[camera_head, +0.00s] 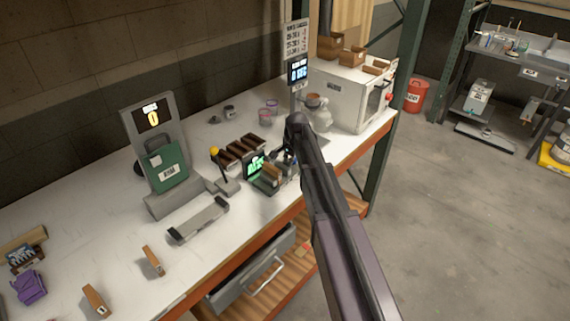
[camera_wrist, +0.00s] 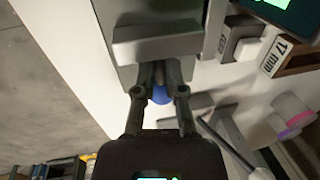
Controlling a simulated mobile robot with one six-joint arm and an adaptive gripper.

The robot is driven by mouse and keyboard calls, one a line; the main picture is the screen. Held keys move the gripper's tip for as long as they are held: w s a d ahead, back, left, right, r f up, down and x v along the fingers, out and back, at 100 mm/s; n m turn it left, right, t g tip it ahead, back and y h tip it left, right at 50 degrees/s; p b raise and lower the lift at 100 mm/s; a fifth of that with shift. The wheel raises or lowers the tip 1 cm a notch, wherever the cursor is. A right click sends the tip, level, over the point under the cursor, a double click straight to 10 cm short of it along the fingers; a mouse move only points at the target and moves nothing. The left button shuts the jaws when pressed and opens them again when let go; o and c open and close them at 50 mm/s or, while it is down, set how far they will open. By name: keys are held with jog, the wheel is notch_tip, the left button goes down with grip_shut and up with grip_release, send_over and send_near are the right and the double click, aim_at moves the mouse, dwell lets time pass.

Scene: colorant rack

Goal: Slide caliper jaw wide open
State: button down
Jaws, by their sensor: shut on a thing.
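The caliper (camera_head: 262,173) is the bench device with a lit green display, near the front edge of the white bench. Its grey jaw block (camera_wrist: 157,40) fills the top of the wrist view. My gripper (camera_wrist: 160,73) has its two fingers drawn together just below that block, shut on a narrow grey part of the caliper jaw. The fingertips partly hide what they hold. A round blue thing (camera_wrist: 160,96) shows between the fingers. In the head view my gripper (camera_head: 288,157) is beside the caliper's right side, largely hidden by my arm.
Dark brown blocks (camera_head: 241,150) lie behind the caliper. A wooden block labelled 17 mm (camera_wrist: 291,52) stands near it. A grey stand with a green card (camera_head: 166,165) is to the left. A white oven-like box (camera_head: 347,95) stands at the right. The bench's front edge is close.

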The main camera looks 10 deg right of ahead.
jog(key=shift+w+d, duration=0.1)
jog(key=shift+d, duration=0.25)
jog(key=c, duration=0.7)
grip_release()
jog(key=shift+a, duration=0.15)
